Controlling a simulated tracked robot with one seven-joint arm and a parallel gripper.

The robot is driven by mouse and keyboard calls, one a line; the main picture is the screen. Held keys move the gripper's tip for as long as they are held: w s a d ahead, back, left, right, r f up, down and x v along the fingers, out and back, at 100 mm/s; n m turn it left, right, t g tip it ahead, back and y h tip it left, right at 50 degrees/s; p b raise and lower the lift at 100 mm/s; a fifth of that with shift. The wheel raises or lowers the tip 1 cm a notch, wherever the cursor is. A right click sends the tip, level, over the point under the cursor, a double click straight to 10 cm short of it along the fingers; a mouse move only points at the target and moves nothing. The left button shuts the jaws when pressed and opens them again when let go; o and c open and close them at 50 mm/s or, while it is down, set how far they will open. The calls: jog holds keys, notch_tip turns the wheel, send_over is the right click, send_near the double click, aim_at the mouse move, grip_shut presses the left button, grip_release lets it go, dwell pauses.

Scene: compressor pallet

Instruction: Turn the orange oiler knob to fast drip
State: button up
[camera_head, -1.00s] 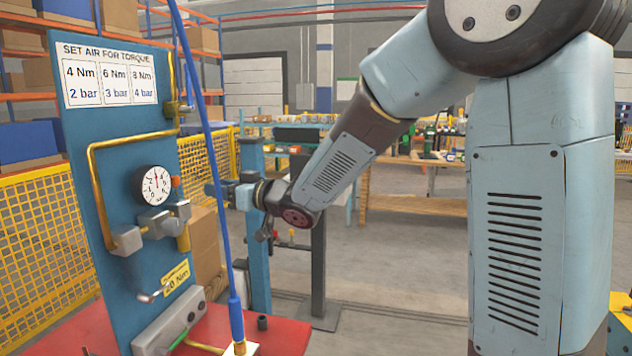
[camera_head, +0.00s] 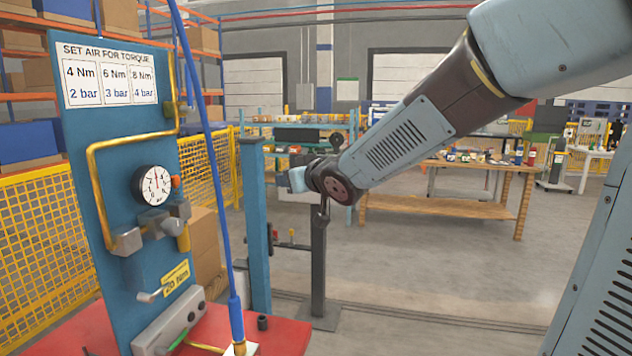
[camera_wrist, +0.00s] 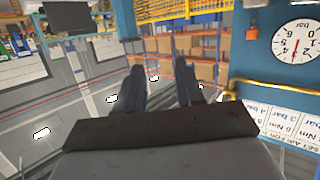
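The orange oiler knob (camera_head: 176,182) is a small orange piece just right of the pressure gauge (camera_head: 152,186) on the blue panel (camera_head: 90,190). It sits above the grey metal fittings (camera_head: 160,221). In the head view my wrist is right of the panel, well apart from the knob; the fingers are hard to see there. The gauge also shows upside down in the wrist view (camera_wrist: 296,42).
A blue hose (camera_head: 210,140) hangs in front of the panel's right edge. A blue post (camera_head: 256,225) and a dark post (camera_head: 318,250) stand between panel and arm. A brass pipe (camera_head: 95,190) runs along the panel. Open floor lies to the right.

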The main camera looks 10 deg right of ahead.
jog(key=shift+s+d+f+m+h, duration=0.1)
jog(key=shift+s+d+m+h, duration=0.25)
jog(key=shift+d, duration=0.55)
jog(key=shift+s+d+r+m+h, duration=0.1)
jog(key=shift+s+d+h, duration=0.35)
jog(key=shift+d, duration=0.4)
jog(key=shift+s+d+f+m+h, duration=0.1)
jog(key=shift+s+d+m+h, duration=0.15)
jog(key=shift+d+h, duration=0.45)
jog(key=shift+d, duration=0.15)
jog(key=n+g+y, duration=0.6)
jog(key=n+y, duration=0.2)
jog(key=y, duration=0.4)
send_near(178, 177)
jog(key=x, duration=0.9)
jog(key=shift+w+a, duration=0.15)
jog(key=shift+a, duration=0.1)
jog(key=shift+c, duration=0.2)
grip_shut()
jog(key=shift+n+g+y, duration=0.3)
